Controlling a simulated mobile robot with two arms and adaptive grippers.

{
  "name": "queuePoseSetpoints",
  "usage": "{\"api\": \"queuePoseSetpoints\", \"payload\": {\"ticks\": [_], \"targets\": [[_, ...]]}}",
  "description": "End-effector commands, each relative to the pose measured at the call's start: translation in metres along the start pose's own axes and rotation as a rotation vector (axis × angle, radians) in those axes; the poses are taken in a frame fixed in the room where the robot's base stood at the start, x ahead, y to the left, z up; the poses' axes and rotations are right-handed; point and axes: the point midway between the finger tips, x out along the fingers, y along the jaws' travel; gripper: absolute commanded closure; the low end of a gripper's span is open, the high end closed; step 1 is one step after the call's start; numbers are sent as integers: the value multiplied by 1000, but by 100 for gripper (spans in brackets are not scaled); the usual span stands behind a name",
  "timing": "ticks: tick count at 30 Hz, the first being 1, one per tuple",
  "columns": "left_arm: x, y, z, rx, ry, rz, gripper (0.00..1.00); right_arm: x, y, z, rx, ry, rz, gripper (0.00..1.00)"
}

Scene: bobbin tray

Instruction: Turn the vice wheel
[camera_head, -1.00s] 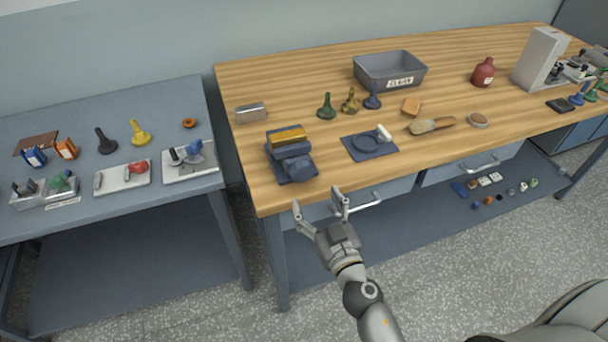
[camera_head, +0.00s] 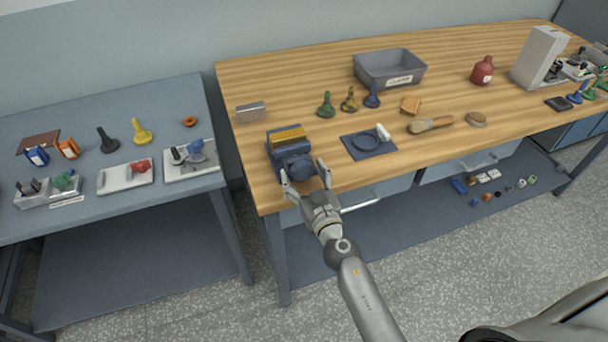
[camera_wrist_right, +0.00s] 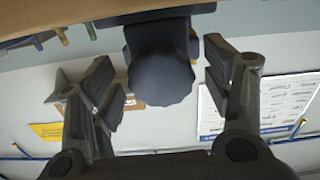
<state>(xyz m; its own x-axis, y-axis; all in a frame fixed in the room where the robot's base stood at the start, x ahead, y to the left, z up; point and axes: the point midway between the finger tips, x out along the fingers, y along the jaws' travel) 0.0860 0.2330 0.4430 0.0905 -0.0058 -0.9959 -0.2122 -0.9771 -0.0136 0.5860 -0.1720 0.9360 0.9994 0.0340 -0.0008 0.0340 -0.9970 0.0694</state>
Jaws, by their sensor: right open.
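The vice (camera_head: 290,144) is a blue-grey block with a yellow-brown bar along its top, near the front left corner of the wooden bench. Its dark blue wheel (camera_head: 301,167) faces the front edge. In the right wrist view the lobed wheel (camera_wrist_right: 160,76) lies in the middle, between the two fingers. My right gripper (camera_head: 305,176) is open at the front of the vice, with one finger on each side of the wheel. In the wrist view a gap shows between each finger and the wheel. My left gripper is not in view.
A metal block (camera_head: 250,112) stands behind left. A grey bin (camera_head: 390,83) and several small knobbed pieces stand farther back. A blue side table (camera_head: 120,215) is at left.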

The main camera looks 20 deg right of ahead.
Motion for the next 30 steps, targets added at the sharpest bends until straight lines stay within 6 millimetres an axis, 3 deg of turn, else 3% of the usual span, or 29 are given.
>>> {"api": "queuePoseSetpoints", "payload": {"ticks": [1, 11, 20, 30], "targets": [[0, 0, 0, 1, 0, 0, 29, 0, 0, 0, 0, 0, 0, 30], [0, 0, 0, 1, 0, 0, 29, 0, 0, 0, 0, 0, 0, 72], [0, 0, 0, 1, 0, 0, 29, 0, 0, 0, -31, 1, 0, 73], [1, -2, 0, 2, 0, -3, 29, 0, 1, 0, -226, 2, -1, 73]]}}
